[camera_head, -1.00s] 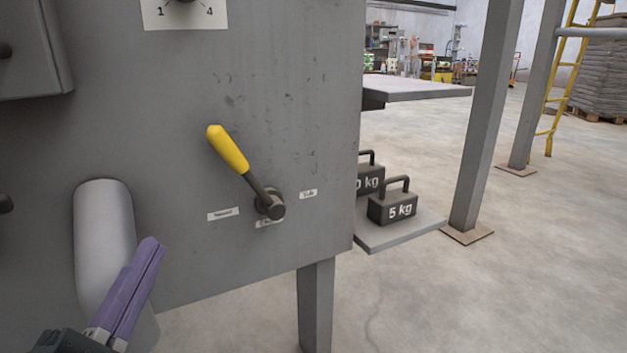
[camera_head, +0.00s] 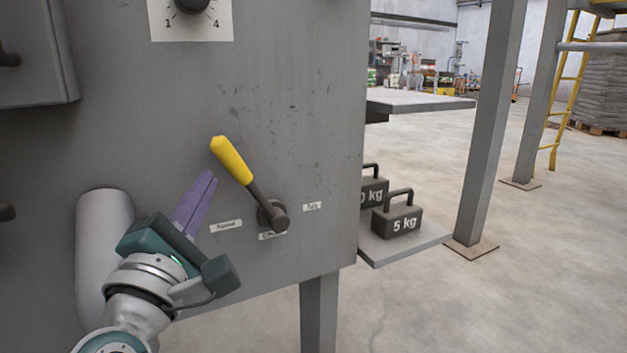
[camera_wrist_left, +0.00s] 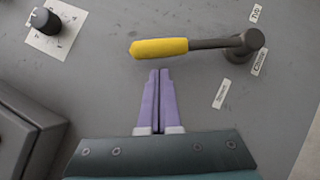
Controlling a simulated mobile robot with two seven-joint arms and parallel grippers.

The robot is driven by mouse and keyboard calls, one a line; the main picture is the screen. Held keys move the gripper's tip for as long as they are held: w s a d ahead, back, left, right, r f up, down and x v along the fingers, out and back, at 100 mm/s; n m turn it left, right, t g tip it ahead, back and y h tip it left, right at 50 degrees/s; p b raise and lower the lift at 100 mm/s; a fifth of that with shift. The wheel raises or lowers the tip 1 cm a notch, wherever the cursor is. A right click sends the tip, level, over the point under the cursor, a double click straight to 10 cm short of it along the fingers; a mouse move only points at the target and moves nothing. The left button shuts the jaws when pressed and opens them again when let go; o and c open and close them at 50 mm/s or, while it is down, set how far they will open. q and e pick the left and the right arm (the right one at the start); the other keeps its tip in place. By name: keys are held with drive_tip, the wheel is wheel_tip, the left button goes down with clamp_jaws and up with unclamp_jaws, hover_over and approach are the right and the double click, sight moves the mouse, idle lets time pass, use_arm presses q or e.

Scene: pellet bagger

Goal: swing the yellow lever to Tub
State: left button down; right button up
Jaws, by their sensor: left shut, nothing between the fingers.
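The yellow lever (camera_head: 233,161) has a yellow grip and a dark shaft on a round pivot on the grey machine panel. It points up and to the left from the pivot. Three small labels sit around the pivot; the right one (camera_head: 312,206) seems to read Tub, though its text is small. My left gripper (camera_head: 209,178) has purple fingers and is shut and empty, just left of and below the grip. In the left wrist view the closed fingertips (camera_wrist_left: 159,74) are close to the grip (camera_wrist_left: 158,48), with a small gap. My right gripper is not in view.
A dial (camera_head: 192,5) marked 1 to 4 is above the lever. A grey pipe (camera_head: 98,225) stands out at the left, below a grey box (camera_head: 37,60). Weights (camera_head: 397,214) rest on a low shelf to the right. The panel right of the lever is clear.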

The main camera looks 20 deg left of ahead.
use_arm(q)
drive_tip(key=shift+w+d+r, duration=0.3)
drive_tip(key=shift+w+d, duration=0.05)
drive_tip(key=shift+w, duration=0.1)
